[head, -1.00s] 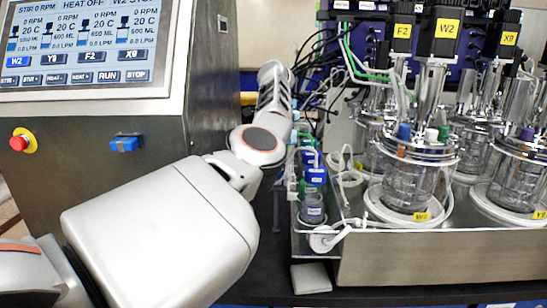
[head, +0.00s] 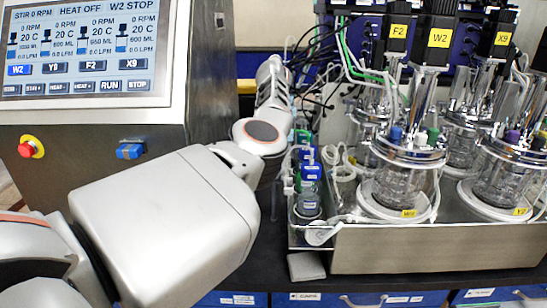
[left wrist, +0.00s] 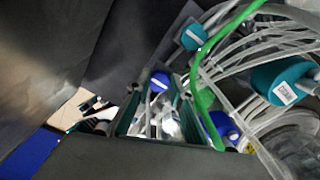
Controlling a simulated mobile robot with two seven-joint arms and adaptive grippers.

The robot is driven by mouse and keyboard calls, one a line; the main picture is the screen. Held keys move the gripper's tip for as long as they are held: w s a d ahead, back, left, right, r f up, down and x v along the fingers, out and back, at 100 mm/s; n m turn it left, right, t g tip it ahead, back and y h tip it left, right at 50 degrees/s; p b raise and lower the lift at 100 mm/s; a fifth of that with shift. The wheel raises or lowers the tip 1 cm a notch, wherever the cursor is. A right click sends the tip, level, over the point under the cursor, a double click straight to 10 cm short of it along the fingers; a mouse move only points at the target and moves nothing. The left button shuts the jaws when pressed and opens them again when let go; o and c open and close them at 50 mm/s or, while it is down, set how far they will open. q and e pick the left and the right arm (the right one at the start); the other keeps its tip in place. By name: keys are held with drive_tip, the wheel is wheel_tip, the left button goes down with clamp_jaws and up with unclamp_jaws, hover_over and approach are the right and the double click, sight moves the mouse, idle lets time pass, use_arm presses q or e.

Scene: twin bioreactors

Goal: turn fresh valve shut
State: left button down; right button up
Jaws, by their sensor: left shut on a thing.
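My left arm comes in from the left in the head view and reaches away to the left end of the bioreactor tray (head: 400,250), beside small blue-capped bottles (head: 309,190). My left gripper (head: 273,78) is shut on what appears to be the fresh valve. Its fingertips and the held part are hidden, so I cannot make out the valve's handle angle. In the left wrist view, dark parts fill the left and bottom. Beyond them show a blue cap (left wrist: 159,82), a green tube (left wrist: 205,55), clear tubing and a teal round part (left wrist: 280,82). My right gripper is not in view.
Glass bioreactor vessels (head: 395,185) with labelled motors stand close on the right. A control cabinet with a screen (head: 85,50), a red button (head: 30,147) and a blue switch (head: 130,151) stands at left. Tubes and black cables crowd the space behind the bottles.

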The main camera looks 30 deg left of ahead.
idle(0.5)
use_arm(q)
drive_tip(key=c, duration=1.8)
unclamp_jaws()
wheel_tip(320, 180, up, 12)
drive_tip(key=shift+r, duration=0.1)
